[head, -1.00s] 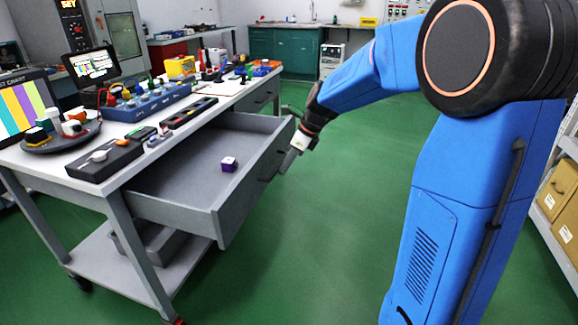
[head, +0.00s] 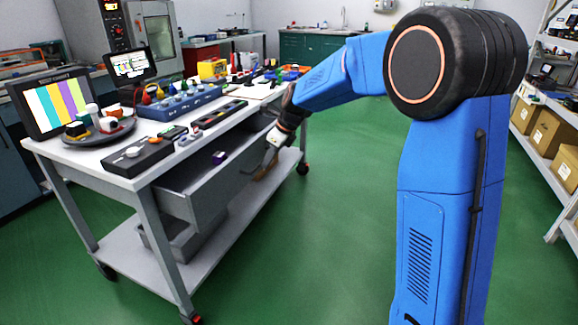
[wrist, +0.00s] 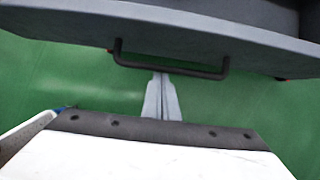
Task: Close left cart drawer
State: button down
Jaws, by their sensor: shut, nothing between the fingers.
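The left cart drawer (head: 213,192) is grey and stands partly out of the cart, with a small purple block (head: 219,158) inside it. In the wrist view the drawer front (wrist: 190,32) spans the top, with its dark bar handle (wrist: 170,69) below the edge. My gripper (head: 268,160) is at the drawer's front face. In the wrist view its two fingers (wrist: 162,80) are together, with nothing between them, and their tips overlap the handle's bar in the picture. I cannot tell whether the tips touch the drawer front or the handle.
The cart top (head: 88,155) carries a striped monitor (head: 55,105), a blue box with knobs (head: 180,103), a black device (head: 135,155) and other items. A grey bin (head: 170,238) sits on the lower shelf. Green floor is clear right of the cart. Shelves with boxes (head: 553,133) stand at the far right.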

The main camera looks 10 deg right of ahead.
jog(key=w+a, duration=0.2)
jog(key=a, duration=0.1)
jog(key=w+a, duration=0.3)
jog(key=a, duration=0.1)
jog(key=w+a, duration=0.3)
jog(key=a, duration=0.1)
jog(key=shift+w+a, duration=0.25)
jog(key=shift+a+r, duration=0.1)
jog(key=shift+r, duration=0.05)
